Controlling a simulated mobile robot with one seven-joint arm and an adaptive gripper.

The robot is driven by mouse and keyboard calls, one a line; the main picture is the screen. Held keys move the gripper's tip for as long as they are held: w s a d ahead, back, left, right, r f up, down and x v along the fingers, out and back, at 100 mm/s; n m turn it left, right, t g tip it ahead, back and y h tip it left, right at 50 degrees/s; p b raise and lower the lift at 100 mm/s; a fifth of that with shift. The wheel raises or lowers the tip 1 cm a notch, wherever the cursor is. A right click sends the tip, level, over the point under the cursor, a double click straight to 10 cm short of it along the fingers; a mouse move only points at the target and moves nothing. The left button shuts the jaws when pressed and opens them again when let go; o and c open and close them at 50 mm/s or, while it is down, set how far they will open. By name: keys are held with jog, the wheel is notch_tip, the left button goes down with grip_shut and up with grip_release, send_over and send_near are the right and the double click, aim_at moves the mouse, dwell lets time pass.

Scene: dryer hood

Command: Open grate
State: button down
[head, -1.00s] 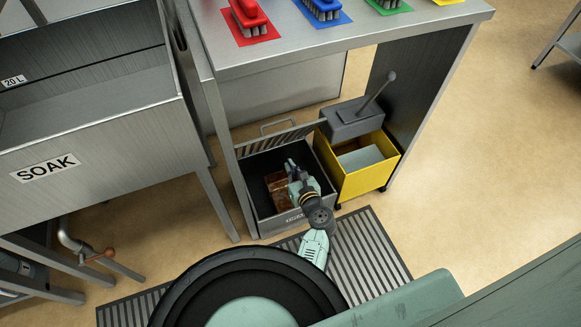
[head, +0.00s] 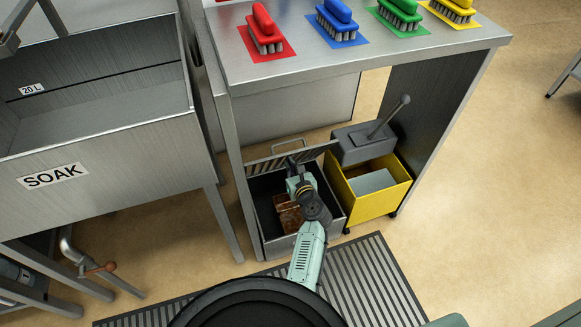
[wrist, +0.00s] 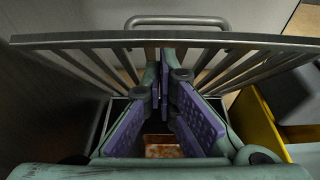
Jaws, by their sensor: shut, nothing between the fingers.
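The grate (head: 275,162) is a barred metal lid at the back of a grey box (head: 327,214) under the table. It stands raised and tilted, so the box is open in front of it. In the wrist view the grate (wrist: 80,65) crosses the picture, its handle (wrist: 178,20) behind its top edge. My gripper (head: 292,162) reaches over the box, close to the grate's front side. In the wrist view its purple-padded fingers (wrist: 161,66) come together at the tips before the bars, empty. I cannot tell whether they touch the bars.
A brown rusty-looking block (head: 288,212) lies inside the box. A yellow bucket with a wringer (head: 378,205) stands close on the right. The table (head: 375,50) with coloured brushes is above, its leg (head: 238,160) to the left. A soak sink (head: 110,120) stands further left.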

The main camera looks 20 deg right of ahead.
jog(key=shift+w+r+p, duration=0.3)
jog(key=w+r+p, duration=0.1)
jog(key=w, duration=0.1)
jog(key=w+r+p, duration=0.1)
jog(key=w+r, duration=0.1)
jog(key=w+r+p, duration=0.1)
jog(key=w, duration=0.2)
jog(key=shift+w+a+r+p, duration=0.1)
jog(key=shift+a+r+p, duration=0.05)
jog(key=shift+p, duration=0.25)
jog(key=w+r+b, duration=0.1)
jog(key=w, duration=1)
jog(key=shift+a+r, duration=0.15)
jog(key=shift+r, duration=0.1)
